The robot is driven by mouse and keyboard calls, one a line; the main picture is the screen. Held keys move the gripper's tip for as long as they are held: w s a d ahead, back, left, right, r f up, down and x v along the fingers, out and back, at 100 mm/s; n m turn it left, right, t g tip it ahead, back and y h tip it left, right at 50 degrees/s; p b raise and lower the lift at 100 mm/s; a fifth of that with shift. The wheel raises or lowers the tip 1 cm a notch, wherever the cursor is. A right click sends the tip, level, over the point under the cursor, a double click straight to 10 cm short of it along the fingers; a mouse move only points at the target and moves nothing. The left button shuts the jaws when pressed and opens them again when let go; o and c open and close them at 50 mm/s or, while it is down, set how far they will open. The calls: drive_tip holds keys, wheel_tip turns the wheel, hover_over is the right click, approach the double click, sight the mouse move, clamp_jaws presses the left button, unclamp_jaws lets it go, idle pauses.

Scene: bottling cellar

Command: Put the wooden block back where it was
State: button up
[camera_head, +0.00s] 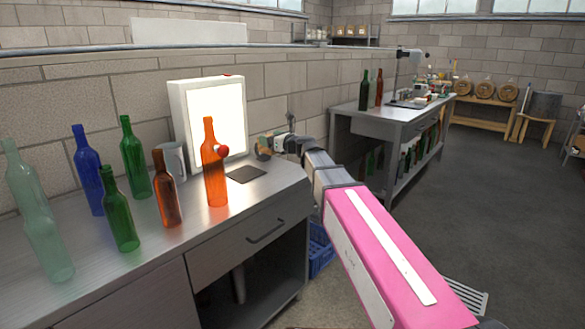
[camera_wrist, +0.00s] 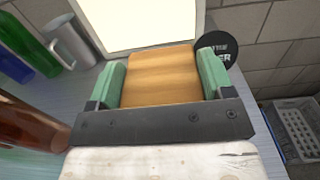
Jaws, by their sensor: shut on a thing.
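The wooden block (camera_wrist: 160,78) is pale brown with visible grain and fills the space between the two green finger pads of my gripper (camera_wrist: 163,84). The pads press on its left and right sides. In the head view my gripper (camera_head: 272,144) is over the right end of the steel bench, beside the light box; the block cannot be made out clearly there. A dark square pad (camera_head: 246,174) lies bare on the bench, left of and below my gripper. I cannot tell from the wrist view whether the block touches the bench.
A lit white light box (camera_head: 215,115) stands behind an orange bottle (camera_head: 215,170). Several coloured bottles and a grey mug (camera_head: 171,160) stand left. A round black object with lettering (camera_wrist: 217,48) is close right of the block. A second bench (camera_head: 372,115) is farther right.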

drive_tip(key=w+d+f, duration=0.2)
drive_tip(key=d, duration=0.1)
drive_tip(key=w+d+f, duration=0.2)
drive_tip(key=d, duration=0.1)
drive_tip(key=w+d+f, duration=0.2)
drive_tip(key=d, duration=0.1)
drive_tip(key=shift+w+d+f, duration=0.15)
drive_tip(key=shift+f, duration=2.2)
drive_tip(key=shift+f, duration=0.15)
drive_tip(key=o, duration=1)
drive_tip(key=shift+o, duration=0.2)
drive_tip(key=v, duration=1.2)
drive_tip(key=s+d+f+n+g+h, duration=0.35)
drive_tip(key=s+f+n, duration=0.55)
drive_tip(key=f, duration=0.3)
drive_tip(key=s+d+f+n+g+h, duration=0.3)
drive_tip(key=s+f+n+g+h, duration=0.2)
drive_tip(key=s+f+n, duration=0.55)
drive_tip(key=s+d+f+n+g+h, duration=0.2)
drive_tip(key=s+d+f+n+h, duration=0.3)
drive_tip(key=s+d+f+n, duration=0.1)
drive_tip(key=shift+s+d, duration=0.45)
drive_tip(key=shift+d, duration=0.25)
